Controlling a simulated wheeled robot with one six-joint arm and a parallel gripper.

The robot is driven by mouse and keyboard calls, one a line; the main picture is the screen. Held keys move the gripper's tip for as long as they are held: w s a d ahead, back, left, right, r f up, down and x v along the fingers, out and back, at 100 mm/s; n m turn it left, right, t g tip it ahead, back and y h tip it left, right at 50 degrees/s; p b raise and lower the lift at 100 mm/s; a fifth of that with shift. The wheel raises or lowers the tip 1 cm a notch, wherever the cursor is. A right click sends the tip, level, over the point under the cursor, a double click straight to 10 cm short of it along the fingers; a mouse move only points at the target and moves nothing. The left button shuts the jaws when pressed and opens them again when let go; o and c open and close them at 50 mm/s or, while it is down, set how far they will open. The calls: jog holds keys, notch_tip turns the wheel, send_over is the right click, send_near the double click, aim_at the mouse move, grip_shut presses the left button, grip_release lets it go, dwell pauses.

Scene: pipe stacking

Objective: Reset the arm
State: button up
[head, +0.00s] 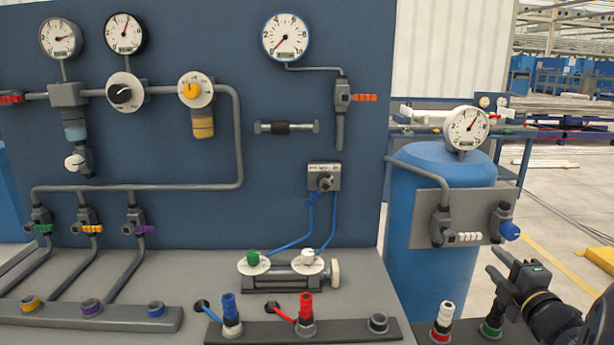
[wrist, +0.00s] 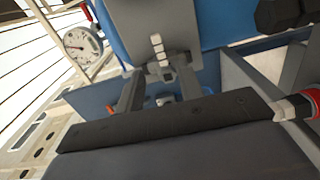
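My gripper (head: 500,268) is at the lower right of the head view, in front of and to the right of the blue tank (head: 428,265). Its two fingers are apart and nothing shows between them. In the wrist view, my gripper (wrist: 160,88) shows as two separated grey fingers rising from a dark bar. The tank's grey plate (wrist: 165,22) with a white-handled valve (wrist: 157,46) lies beyond the fingers. No contact with the plate shows. Most of the arm is out of view.
A blue panel (head: 290,185) carries gauges, valves and grey pipes. A red-and-white fitting (head: 441,322) and a green-based fitting (head: 494,318) stand low near my gripper. A pressure gauge (head: 467,128) tops the tank. Open floor (head: 560,210) lies to the right.

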aim_at(472, 234)
jog(key=w, duration=1.1)
jog(key=shift+a, duration=0.25)
jog(key=shift+w+r+n, duration=0.1)
jog(key=shift+r+n, duration=0.1)
jog(key=shift+n, duration=0.1)
jog(key=shift+r+n, duration=0.5)
jog(key=shift+n, duration=0.5)
